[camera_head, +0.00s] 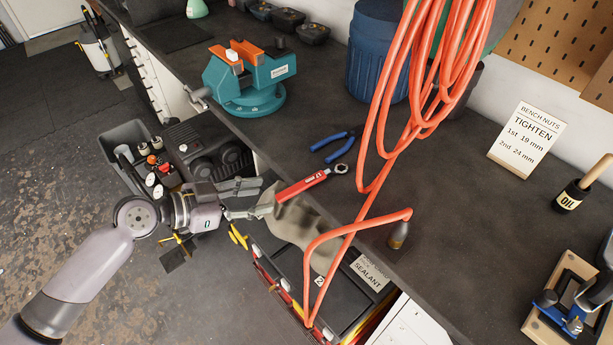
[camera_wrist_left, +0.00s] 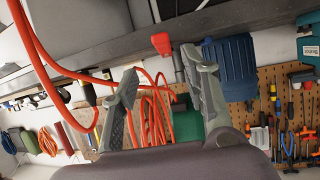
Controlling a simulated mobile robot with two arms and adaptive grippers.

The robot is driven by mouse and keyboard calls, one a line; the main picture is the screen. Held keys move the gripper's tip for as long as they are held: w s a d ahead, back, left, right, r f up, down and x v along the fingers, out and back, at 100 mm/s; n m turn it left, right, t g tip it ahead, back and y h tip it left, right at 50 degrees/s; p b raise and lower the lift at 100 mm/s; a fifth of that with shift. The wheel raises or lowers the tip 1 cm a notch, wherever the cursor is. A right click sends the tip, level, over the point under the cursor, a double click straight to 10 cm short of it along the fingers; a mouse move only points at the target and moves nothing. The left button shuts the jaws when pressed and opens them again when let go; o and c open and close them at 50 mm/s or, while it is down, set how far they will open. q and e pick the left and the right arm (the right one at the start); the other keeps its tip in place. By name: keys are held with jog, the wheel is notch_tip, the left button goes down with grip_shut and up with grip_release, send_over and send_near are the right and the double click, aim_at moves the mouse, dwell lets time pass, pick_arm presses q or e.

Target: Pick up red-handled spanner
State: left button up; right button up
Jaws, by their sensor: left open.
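The red-handled spanner (camera_head: 303,185) lies near the bench's front edge, its metal ratchet head (camera_head: 341,168) pointing right and away. My left gripper (camera_head: 266,197) is just left of the handle's near end, its fingers apart. In the left wrist view the open fingers (camera_wrist_left: 163,80) show with nothing clamped between them. A red end (camera_wrist_left: 161,43), probably the spanner handle, appears beyond and between the fingertips there. Whether any finger touches the handle cannot be told. My right gripper is not in view.
A grey-beige cloth (camera_head: 298,232) hangs over the bench edge close to my gripper. Blue-handled pliers (camera_head: 332,146) lie behind the spanner. An orange hose (camera_head: 372,150) hangs to the right. A teal vise (camera_head: 250,82) stands at the back left. An open drawer area lies below the edge.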

aim_at(291, 190)
pick_arm(q)
jog(key=p+x, duration=0.1)
jog(key=x, duration=0.1)
jog(key=p+x, duration=0.1)
jog(key=x, duration=0.2)
jog(key=p+x, duration=0.1)
jog(key=x, duration=0.1)
jog(key=shift+w+d, duration=0.2)
jog(key=shift+w, duration=0.25)
jog(key=shift+w+d+f, duration=0.1)
jog(key=shift+d+f, duration=0.1)
jog(key=shift+d, duration=0.1)
jog(key=shift+a, duration=0.1)
jog(key=shift+c, duration=0.2)
jog(key=shift+c, duration=0.6)
grip_shut()
